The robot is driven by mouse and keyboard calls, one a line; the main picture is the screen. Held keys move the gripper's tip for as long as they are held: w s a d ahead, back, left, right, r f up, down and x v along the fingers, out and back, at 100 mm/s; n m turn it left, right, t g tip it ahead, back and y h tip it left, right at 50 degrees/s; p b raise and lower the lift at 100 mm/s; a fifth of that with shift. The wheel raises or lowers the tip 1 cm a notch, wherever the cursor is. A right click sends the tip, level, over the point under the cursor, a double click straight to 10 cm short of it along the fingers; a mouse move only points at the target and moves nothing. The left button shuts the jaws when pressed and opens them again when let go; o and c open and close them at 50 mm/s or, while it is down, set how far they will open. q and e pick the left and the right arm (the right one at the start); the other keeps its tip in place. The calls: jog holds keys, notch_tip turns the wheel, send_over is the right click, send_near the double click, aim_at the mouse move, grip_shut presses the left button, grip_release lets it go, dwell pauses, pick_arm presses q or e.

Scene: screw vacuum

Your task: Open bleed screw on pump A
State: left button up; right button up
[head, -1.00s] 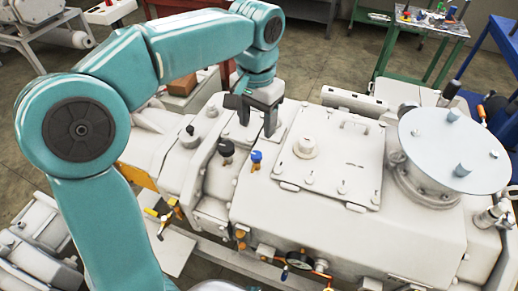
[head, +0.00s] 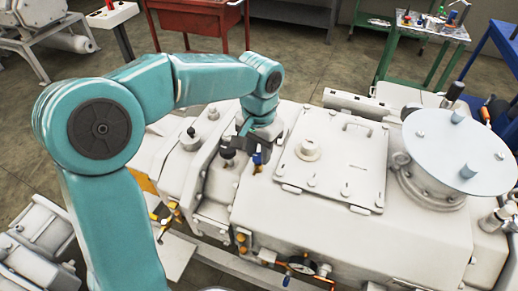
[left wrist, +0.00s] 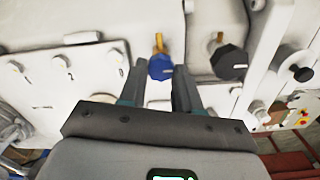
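A blue knob (head: 257,160) stands on the white pump housing; it also shows in the left wrist view (left wrist: 161,68). My left gripper (head: 256,150) points down at the blue knob. In the left wrist view its two fingers (left wrist: 160,78) are apart, with the blue knob between or just beyond their tips; I cannot tell whether they touch it. A black knob (left wrist: 229,62) sits to the right in the left wrist view, and beside the gripper in the head view (head: 227,156). No label shows which knob is pump A's bleed screw. My right gripper is not in view.
A raised bolted cover (head: 335,160) lies right of the blue knob. A round metal disc (head: 455,150) stands farther right. A red cart (head: 195,18) and a green tool table (head: 432,25) stand behind.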

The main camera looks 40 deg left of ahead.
pick_arm(q)
jog(key=shift+n, duration=0.3)
jog(key=n, duration=0.7)
jog(key=shift+a, duration=0.1)
jog(key=n, duration=0.5)
jog(key=shift+a+n, duration=0.1)
jog(key=shift+n, duration=1.8)
jog(key=shift+r, duration=0.1)
jog(key=o, duration=1)
jog(key=shift+s, duration=0.1)
jog(key=shift+o, duration=0.2)
